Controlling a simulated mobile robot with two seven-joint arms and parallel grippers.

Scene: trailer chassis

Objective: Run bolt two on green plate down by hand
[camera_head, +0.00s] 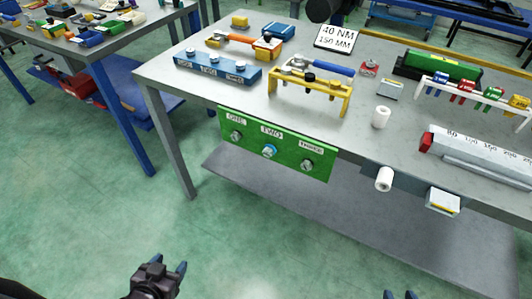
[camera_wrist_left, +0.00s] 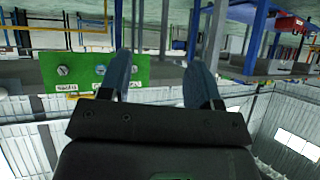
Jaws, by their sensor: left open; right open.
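The green plate (camera_head: 238,153) hangs on the front edge of the workbench, with bolts under labels ONE, TWO and THREE. Bolt two (camera_head: 269,151) is in the middle and has a blue ring around its head. The left wrist view shows the plate (camera_wrist_left: 87,58) upside down, with bolt two (camera_wrist_left: 101,70) partly beside a finger. My left gripper (camera_head: 169,266) is open and empty, low in front of the bench and apart from the plate; its two fingers (camera_wrist_left: 160,80) stand apart in the wrist view. My right gripper (camera_head: 400,295) is open at the bottom edge, mostly out of frame.
On the bench (camera_head: 220,92) stand a blue bolt block (camera_head: 215,69), a yellow rack (camera_head: 310,93) with a blue-handled wrench and a white roller (camera_head: 381,117). A lower shelf (camera_head: 270,190) lies below the plate. The floor in front is clear.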

